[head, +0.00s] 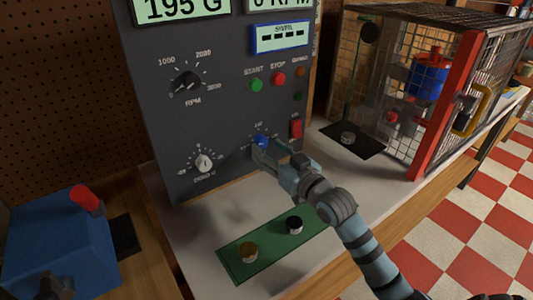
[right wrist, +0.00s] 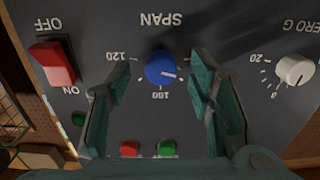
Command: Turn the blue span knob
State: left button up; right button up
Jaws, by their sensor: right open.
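The blue span knob (head: 261,140) is on the lower right of the dark grey control panel. In the right wrist view the blue span knob (right wrist: 163,68) sits under the upside-down word SPAN, with 120 and 100 marks around it. My right gripper (head: 268,152) reaches up to the panel from the lower right. In the right wrist view its two teal fingers (right wrist: 160,82) are open, one on each side of the knob, with a visible gap to each side. I cannot tell how far the fingertips are from the panel. My left gripper is not in view.
A white zero knob (head: 203,163), a red rocker switch (head: 296,128), and green (head: 257,85) and red (head: 279,78) buttons are on the same panel. A green tray (head: 235,268) with two small weights lies below. A mesh cage (head: 404,150) stands right; a blue box (head: 60,245) stands left.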

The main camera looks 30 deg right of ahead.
jog(key=shift+w, duration=0.5)
jog(key=shift+w+a+r, duration=0.1)
jog(key=shift+w+r, duration=0.05)
grip_shut()
jog(key=m+p, duration=0.1)
jog(key=p, duration=0.2)
jog(key=shift+r+m, duration=0.25)
jog(key=shift+m, duration=0.15)
jog(key=shift+f+p, duration=0.1)
jog(key=shift+p, duration=0.2)
jog(key=shift+f, duration=0.1)
grip_release()
